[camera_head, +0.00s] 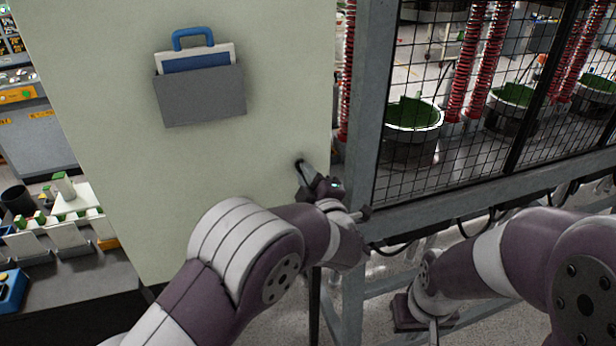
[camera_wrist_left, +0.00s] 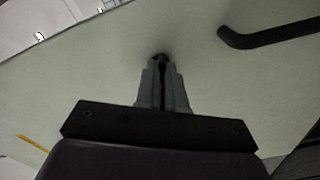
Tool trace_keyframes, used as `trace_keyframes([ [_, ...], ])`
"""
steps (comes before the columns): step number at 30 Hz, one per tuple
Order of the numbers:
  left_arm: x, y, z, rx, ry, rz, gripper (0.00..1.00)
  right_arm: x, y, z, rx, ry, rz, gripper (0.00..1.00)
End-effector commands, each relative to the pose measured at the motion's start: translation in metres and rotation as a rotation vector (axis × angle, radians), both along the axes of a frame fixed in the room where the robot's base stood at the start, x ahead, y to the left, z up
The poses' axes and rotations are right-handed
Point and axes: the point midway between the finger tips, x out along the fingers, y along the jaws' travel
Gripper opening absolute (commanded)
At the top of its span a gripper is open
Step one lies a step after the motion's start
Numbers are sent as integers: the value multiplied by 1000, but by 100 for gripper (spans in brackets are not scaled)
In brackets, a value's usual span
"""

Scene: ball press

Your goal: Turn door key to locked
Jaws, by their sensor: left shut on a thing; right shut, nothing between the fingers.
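The pale green door panel (camera_head: 260,125) fills the left and middle of the head view. It also fills most of the left wrist view (camera_wrist_left: 90,75). My left gripper (camera_head: 303,168) reaches the panel near its right edge. In the left wrist view its fingers (camera_wrist_left: 161,72) are shut on a small dark key (camera_wrist_left: 160,57) at the panel face. The fingers mostly cover the key, so its turn angle cannot be told. A black door handle (camera_wrist_left: 280,33) shows at the upper right there. My right gripper (camera_head: 430,322) is shut and empty, low and away from the door.
A grey holder (camera_head: 200,97) with a blue clipboard hangs on the panel. A grey metal frame with wire mesh (camera_head: 470,100) stands to the right, with red springs and green-lined tubs behind it. A cluttered dark bench (camera_head: 75,300) is at the left.

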Motion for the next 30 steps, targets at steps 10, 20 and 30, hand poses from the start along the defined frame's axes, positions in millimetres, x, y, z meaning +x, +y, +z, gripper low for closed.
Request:
trace_keyframes([
  [10,0,1,2,311,101,2,0,0,0,7,0,0,0,0],
  [20,0,0,3,608,197,1,0,0,0,20,0,0,0,0],
  [30,0,0,4,863,278,2,0,0,0,33,0,0,0,0],
])
